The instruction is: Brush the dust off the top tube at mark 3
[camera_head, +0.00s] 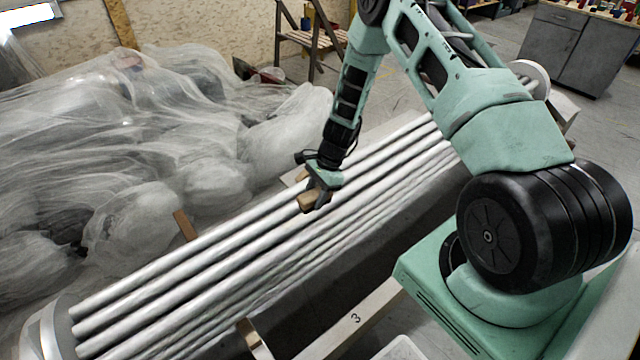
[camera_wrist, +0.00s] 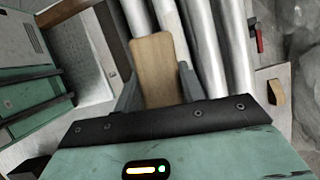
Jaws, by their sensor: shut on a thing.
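My gripper (camera_head: 318,190) is shut on a wooden-backed block, likely the brush (camera_head: 306,201), just above or at the tubes. In the wrist view the brush's pale wooden back (camera_wrist: 153,65) sits between the two fingers of my gripper (camera_wrist: 157,88); its bristles are hidden. I cannot tell whether it touches a tube. Several long pale tubes (camera_head: 150,273) lie side by side in a stack, running from lower left to upper right. The mark 3 (camera_head: 355,318) is on a pale board below the stack, nearer the camera. Dust cannot be told apart from the tubes' pale streaks.
Plastic sheeting (camera_head: 130,150) over lumpy things fills the left, close behind the stack. Wooden uprights (camera_head: 185,225) stand beside the tubes. A white tray (camera_head: 400,350) is at the bottom edge. A wooden step stand (camera_head: 312,40) and grey cabinet (camera_head: 570,45) are farther back.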

